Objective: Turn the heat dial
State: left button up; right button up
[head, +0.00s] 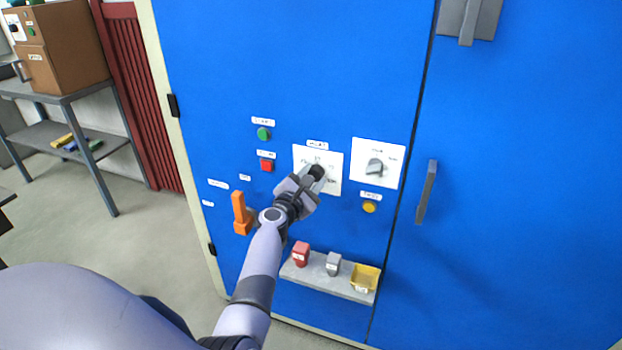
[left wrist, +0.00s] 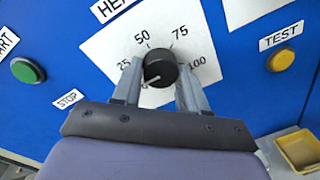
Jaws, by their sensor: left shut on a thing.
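The heat dial (head: 317,172) is a black round knob on a white plate (head: 331,160) on the blue cabinet door. In the left wrist view the heat dial (left wrist: 160,68) stands in the middle of a scale marked 25, 50, 75 and 100. Its white pointer line points to the lower left, below the 25 mark. My left gripper (head: 311,180) is at the dial. In the left wrist view the fingers of the left gripper (left wrist: 160,80) are on either side of the knob, shut on it. My right gripper is not in view.
A green button (head: 264,133), a red button (head: 266,165) and an orange handle (head: 240,213) are left of the dial. A grey switch (head: 375,166) and a yellow button (head: 369,206) are right of it. A small shelf (head: 318,275) with a yellow bin (head: 364,278) is below.

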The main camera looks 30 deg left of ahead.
pick_arm(q)
jog(key=n, duration=0.5)
jog(key=shift+r, duration=0.1)
jog(key=shift+n, duration=0.4)
jog(key=o, duration=1.1)
jog(key=shift+c, duration=0.2)
jog(key=shift+s, duration=0.1)
